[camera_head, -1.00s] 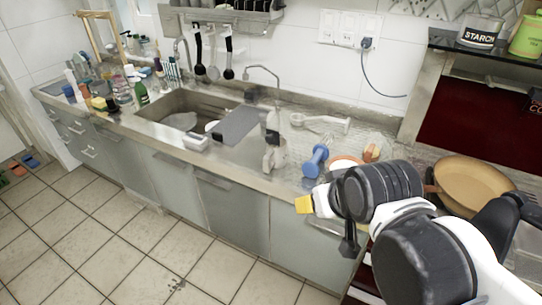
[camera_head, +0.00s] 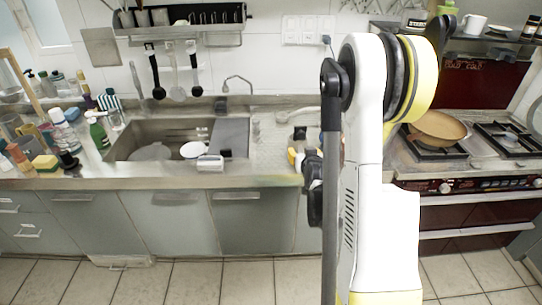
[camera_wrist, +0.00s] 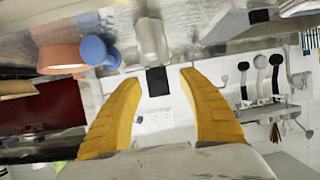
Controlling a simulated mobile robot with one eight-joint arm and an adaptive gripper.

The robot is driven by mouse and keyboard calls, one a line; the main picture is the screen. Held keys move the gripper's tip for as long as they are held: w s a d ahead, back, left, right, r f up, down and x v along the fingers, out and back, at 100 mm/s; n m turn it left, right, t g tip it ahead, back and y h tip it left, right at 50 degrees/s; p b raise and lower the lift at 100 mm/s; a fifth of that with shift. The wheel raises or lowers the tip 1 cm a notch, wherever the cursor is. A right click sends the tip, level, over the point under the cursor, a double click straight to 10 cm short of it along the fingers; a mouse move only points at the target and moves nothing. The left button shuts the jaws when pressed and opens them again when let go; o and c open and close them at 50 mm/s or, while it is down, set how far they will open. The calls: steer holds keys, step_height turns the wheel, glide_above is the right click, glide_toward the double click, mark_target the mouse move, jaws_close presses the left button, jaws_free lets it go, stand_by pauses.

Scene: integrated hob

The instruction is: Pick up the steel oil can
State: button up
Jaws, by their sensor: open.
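In the head view, my gripper (camera_head: 294,157) is small and partly hidden beside my arm, over the counter right of the sink. I cannot make out the can there.
A blue dumbbell-shaped item (camera_wrist: 98,52) and an orange-rimmed bowl (camera_wrist: 60,58) stand close to the can. The sink (camera_head: 130,148) lies left of the gripper. The hob with a tan pan (camera_head: 438,126) is on the right. Utensils (camera_head: 175,75) hang on the wall.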

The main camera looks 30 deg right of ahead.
mark_target(300, 148)
steer(key=x, duration=0.5)
steer(key=shift+s+d+f, duration=0.1)
steer(key=shift+d+f, duration=0.3)
steer(key=shift+f, duration=0.05)
steer(key=b+x, duration=0.2)
steer(key=x, duration=0.3)
steer(key=shift+s+d+f+b, duration=0.25)
steer(key=shift+s+f+b, duration=0.05)
steer(key=shift+f+b, duration=0.1)
steer(key=shift+w+d, duration=0.1)
steer(key=shift+w, duration=0.15)
steer(key=shift+r, duration=0.1)
steer(key=shift+c, duration=0.5)
jaws_close()
